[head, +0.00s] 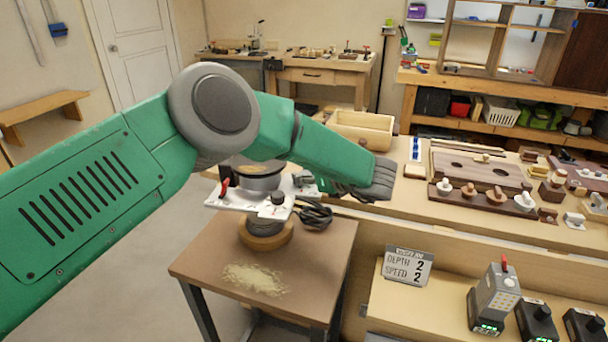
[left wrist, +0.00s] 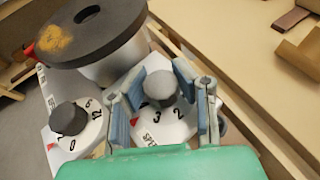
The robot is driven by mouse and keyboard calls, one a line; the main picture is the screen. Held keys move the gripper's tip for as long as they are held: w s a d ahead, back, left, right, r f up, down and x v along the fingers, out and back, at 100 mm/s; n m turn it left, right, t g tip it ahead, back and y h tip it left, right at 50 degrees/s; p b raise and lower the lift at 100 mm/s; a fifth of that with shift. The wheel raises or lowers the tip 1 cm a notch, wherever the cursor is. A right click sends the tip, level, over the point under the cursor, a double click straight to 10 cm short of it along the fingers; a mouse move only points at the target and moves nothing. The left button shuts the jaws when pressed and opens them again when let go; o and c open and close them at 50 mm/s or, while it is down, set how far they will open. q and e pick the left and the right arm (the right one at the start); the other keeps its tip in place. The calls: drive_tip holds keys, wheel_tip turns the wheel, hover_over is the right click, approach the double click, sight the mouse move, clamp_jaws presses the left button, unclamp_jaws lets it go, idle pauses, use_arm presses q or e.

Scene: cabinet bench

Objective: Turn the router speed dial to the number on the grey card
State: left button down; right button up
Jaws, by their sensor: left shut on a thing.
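The grey card (head: 407,267) on the right-hand bench reads DEPTH 2 and SPEED 2. The router (head: 258,180) has a white base and stands on a small brown table. My left gripper (left wrist: 163,96), also in the head view (head: 303,182), is shut on that knob, a finger on each side. The depth dial (left wrist: 76,135), with a dark knob, is beside it. My right gripper is not in view.
The small table (head: 195,262) has sawdust on it. Battery chargers (head: 492,300) stand at lower right.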

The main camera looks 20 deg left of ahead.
use_arm(q)
drive_tip(key=shift+d+f, duration=0.15)
drive_tip(key=shift+d, duration=0.05)
drive_tip(key=c, duration=1.2)
unclamp_jaws()
drive_tip(key=shift+d, duration=0.15)
drive_tip(key=shift+d+r, duration=0.15)
drive_tip(key=shift+r, duration=0.1)
drive_tip(key=v, duration=1.1)
drive_tip(key=shift+s+d, duration=0.1)
drive_tip(key=shift+d, duration=0.2)
drive_tip(key=shift+a, duration=0.1)
